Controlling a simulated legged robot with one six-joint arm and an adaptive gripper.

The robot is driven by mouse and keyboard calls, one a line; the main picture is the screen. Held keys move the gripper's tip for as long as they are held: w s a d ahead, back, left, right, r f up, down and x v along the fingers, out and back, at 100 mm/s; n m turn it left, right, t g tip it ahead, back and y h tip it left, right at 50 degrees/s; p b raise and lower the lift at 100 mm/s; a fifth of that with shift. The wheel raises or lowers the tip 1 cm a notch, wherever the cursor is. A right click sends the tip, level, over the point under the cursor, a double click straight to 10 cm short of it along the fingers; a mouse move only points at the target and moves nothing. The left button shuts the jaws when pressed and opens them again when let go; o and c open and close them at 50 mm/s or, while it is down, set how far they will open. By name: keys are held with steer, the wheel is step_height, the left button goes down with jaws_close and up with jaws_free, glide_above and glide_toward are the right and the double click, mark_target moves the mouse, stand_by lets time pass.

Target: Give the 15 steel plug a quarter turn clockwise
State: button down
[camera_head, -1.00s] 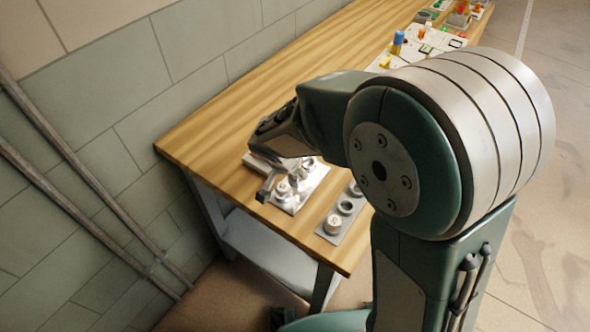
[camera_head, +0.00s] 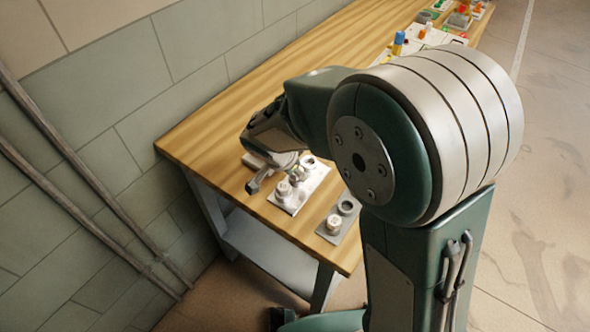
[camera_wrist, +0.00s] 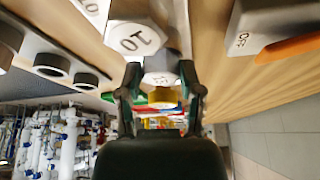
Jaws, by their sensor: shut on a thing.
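In the wrist view my gripper (camera_wrist: 161,83) has a finger on each side of a small steel hex plug (camera_wrist: 162,64) and is shut on it. The mark on its face is small and looks like 15. A yellow, brass-like part (camera_wrist: 162,97) shows just past it between the fingers. A larger steel plug marked 10 (camera_wrist: 138,38) is close beside it. In the head view my gripper (camera_head: 268,176) is low at the grey plate with plugs (camera_head: 290,207), and it partly hides them. I cannot tell how far the held plug is seated.
A second grey plate (camera_head: 329,236) with a plug and a ring stands nearer the bench corner. A grey block marked 50 (camera_wrist: 250,28) is beside an orange item (camera_wrist: 285,48).

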steer(key=shift+s+f, duration=0.1)
steer(key=shift+f, duration=0.05)
steer(key=shift+m+g+h, duration=0.4)
steer(key=shift+m+g, duration=0.2)
steer(key=shift+m, duration=0.9)
steer(key=shift+w+m+g, duration=0.25)
steer(key=shift+m+g, duration=0.15)
steer(key=shift+m, duration=1.1)
steer(key=m+g, duration=0.1)
steer(key=m, duration=0.2)
steer(key=shift+a+g, duration=0.1)
steer(key=shift+g, duration=0.2)
